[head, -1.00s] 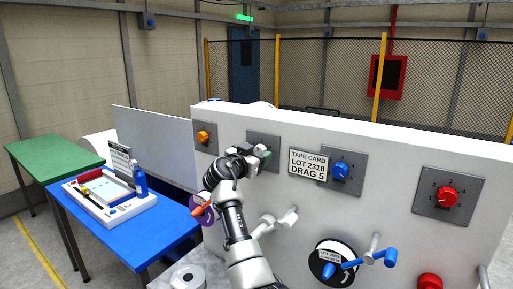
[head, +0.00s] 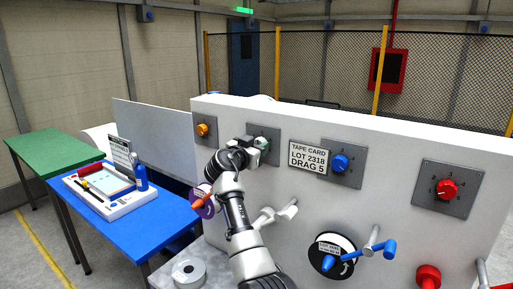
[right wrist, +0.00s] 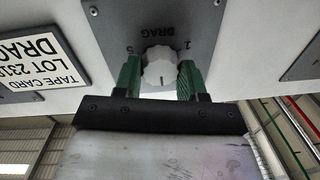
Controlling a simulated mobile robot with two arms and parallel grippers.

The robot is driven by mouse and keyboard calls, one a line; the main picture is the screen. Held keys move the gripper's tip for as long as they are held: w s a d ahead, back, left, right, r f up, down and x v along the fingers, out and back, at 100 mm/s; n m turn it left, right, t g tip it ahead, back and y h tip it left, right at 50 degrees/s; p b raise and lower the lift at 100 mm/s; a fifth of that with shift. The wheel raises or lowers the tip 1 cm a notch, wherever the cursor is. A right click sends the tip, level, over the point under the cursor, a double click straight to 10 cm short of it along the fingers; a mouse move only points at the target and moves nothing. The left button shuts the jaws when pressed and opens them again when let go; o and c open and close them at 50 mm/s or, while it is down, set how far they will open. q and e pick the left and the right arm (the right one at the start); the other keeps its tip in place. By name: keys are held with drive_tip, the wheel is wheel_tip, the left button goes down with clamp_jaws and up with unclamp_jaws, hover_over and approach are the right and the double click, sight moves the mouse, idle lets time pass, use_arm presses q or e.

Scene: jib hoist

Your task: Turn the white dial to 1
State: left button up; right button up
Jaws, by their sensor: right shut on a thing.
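The white dial (right wrist: 158,68) sits on a grey plate (right wrist: 200,25) on the white panel. The plate reads DRAG, with a 1 and a 5, upside down in the right wrist view. My right gripper (right wrist: 159,80) has one green finger on each side of the dial and is shut on it. In the head view the right gripper (head: 262,147) covers the dial, and the plate (head: 258,130) shows behind it. I cannot make out which number the dial points at. My left gripper is not in view.
The white panel (head: 400,150) also carries an orange knob (head: 203,130), a tape card (head: 308,156), a blue dial (head: 341,163), a red dial (head: 446,189) and a black disc with a blue handle (head: 332,255). A blue table (head: 150,225) stands at left.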

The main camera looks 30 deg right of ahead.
drive_tip(key=n, duration=1.2)
drive_tip(key=shift+w+r+g, duration=0.1)
drive_tip(key=shift+r+g, duration=0.1)
drive_tip(key=shift+g, duration=0.2)
drive_tip(key=n+p, duration=0.1)
drive_tip(key=n, duration=0.2)
drive_tip(key=shift+n, duration=0.3)
drive_tip(key=n+p, duration=0.3)
drive_tip(key=n, duration=0.1)
drive_tip(key=shift+n+g, duration=0.4)
drive_tip(key=shift+w+f+n+p, duration=0.1)
drive_tip(key=shift+f+n+p, duration=0.05)
drive_tip(key=shift+n+p, duration=0.8)
drive_tip(key=shift+n, duration=0.25)
drive_tip(key=shift+f, duration=0.1)
drive_tip(key=o, duration=0.9)
drive_tip(key=shift+a, duration=0.1)
